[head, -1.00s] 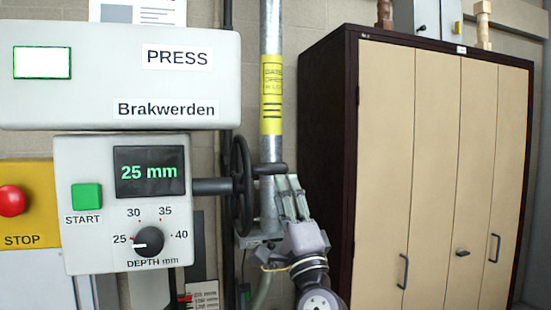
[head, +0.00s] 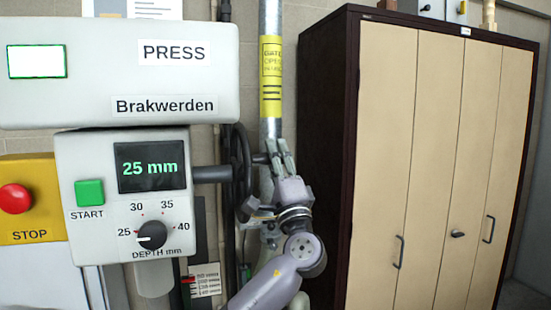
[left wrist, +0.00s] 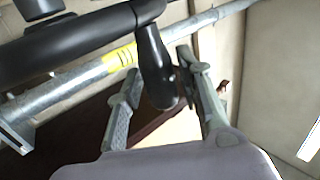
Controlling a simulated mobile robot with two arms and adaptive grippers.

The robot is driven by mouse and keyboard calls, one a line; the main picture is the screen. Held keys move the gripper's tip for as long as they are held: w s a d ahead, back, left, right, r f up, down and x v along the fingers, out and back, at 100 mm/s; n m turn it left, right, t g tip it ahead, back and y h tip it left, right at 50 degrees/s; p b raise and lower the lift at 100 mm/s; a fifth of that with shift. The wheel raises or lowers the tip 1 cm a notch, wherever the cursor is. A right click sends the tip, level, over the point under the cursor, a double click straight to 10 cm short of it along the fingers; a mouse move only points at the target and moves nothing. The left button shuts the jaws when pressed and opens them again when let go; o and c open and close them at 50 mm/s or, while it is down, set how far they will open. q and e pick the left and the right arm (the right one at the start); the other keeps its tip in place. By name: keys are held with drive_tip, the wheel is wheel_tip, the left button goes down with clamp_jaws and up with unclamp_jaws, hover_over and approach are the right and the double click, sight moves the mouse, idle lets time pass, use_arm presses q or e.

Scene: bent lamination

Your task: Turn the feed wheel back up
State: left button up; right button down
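The feed wheel (head: 240,178) is a black handwheel seen nearly edge-on, on a shaft at the right of the press's control box. Its black handle (head: 260,158) sticks out to the right, in the wheel's upper half. My left gripper (head: 279,147) is at this handle, fingers pointing up. In the left wrist view the handle (left wrist: 160,75) lies between the two fingers of the left gripper (left wrist: 158,66), with gaps showing beside it; the fingers look open. Firm contact is not visible. My right gripper is in neither view.
The display (head: 151,167) reads 25 mm, and the depth knob (head: 152,235) points near 25. A grey pipe (head: 270,130) with a yellow label runs upright behind the wheel. A tall cabinet (head: 385,150) stands at the right.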

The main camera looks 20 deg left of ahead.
use_arm(q)
clamp_jaws()
idle(0.3)
drive_tip(key=shift+r, duration=0.2)
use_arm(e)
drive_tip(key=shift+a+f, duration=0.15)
